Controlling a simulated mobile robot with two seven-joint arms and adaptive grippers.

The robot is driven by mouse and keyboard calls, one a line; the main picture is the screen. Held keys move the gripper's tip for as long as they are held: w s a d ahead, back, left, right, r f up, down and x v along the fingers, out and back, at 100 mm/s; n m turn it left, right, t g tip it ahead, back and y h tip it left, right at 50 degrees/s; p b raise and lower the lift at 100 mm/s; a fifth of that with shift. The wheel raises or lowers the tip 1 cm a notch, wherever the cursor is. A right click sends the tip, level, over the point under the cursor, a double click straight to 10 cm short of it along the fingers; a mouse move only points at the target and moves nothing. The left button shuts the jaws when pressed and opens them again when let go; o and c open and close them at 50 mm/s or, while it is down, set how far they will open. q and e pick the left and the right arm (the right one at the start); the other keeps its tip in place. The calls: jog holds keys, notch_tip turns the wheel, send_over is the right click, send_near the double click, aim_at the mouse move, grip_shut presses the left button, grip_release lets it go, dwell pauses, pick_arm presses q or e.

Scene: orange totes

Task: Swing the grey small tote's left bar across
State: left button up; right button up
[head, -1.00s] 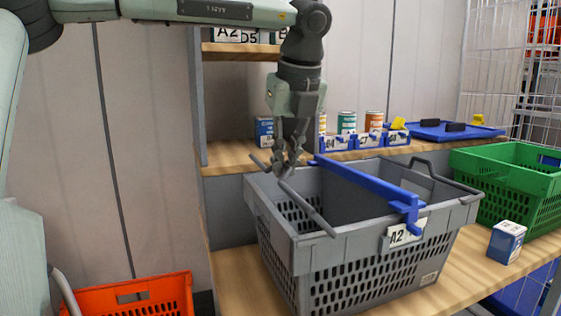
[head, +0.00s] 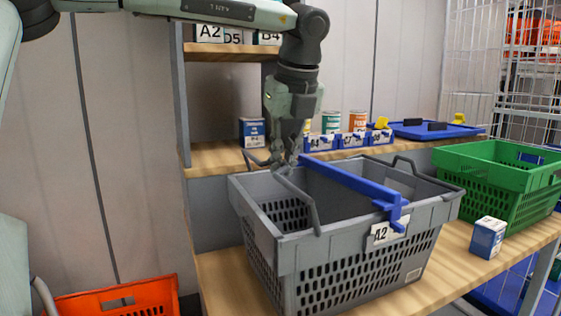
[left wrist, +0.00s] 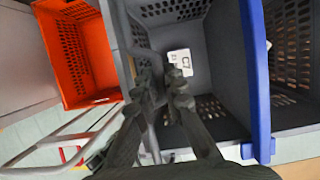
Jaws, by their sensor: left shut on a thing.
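The grey small tote (head: 345,262) stands on the wooden bench with an A2 label on its front. Its left bar (head: 303,202) is a thin grey rod, swung off the left rim and slanting over the left part of the opening. My left gripper (head: 284,164) is shut on this bar near the tote's back left corner. In the left wrist view, the fingers (left wrist: 165,88) sit over the tote's inside, where a white C7 label shows. The fingers partly hide the bar. The tote's right bar (head: 407,165) stands near the right end. My right gripper is not in view.
A blue bar (head: 352,182) lies across the tote, right of my gripper. A green tote (head: 500,180) and a blue-white box (head: 487,238) stand to the right. Small blue bins (head: 350,142) with cans are behind. An orange tote (head: 125,300) is low at left.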

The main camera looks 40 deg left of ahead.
pick_arm(q)
jog(key=shift+w+d+f, duration=0.35)
jog(key=shift+w+f, duration=0.1)
jog(key=shift+w, duration=0.25)
jog(key=shift+f+b, duration=0.1)
jog(key=shift+b, duration=0.2)
jog(key=shift+w+d+f+b, duration=0.4)
jog(key=shift+w+f, duration=0.15)
jog(key=shift+w, duration=0.1)
jog(key=shift+f, duration=0.1)
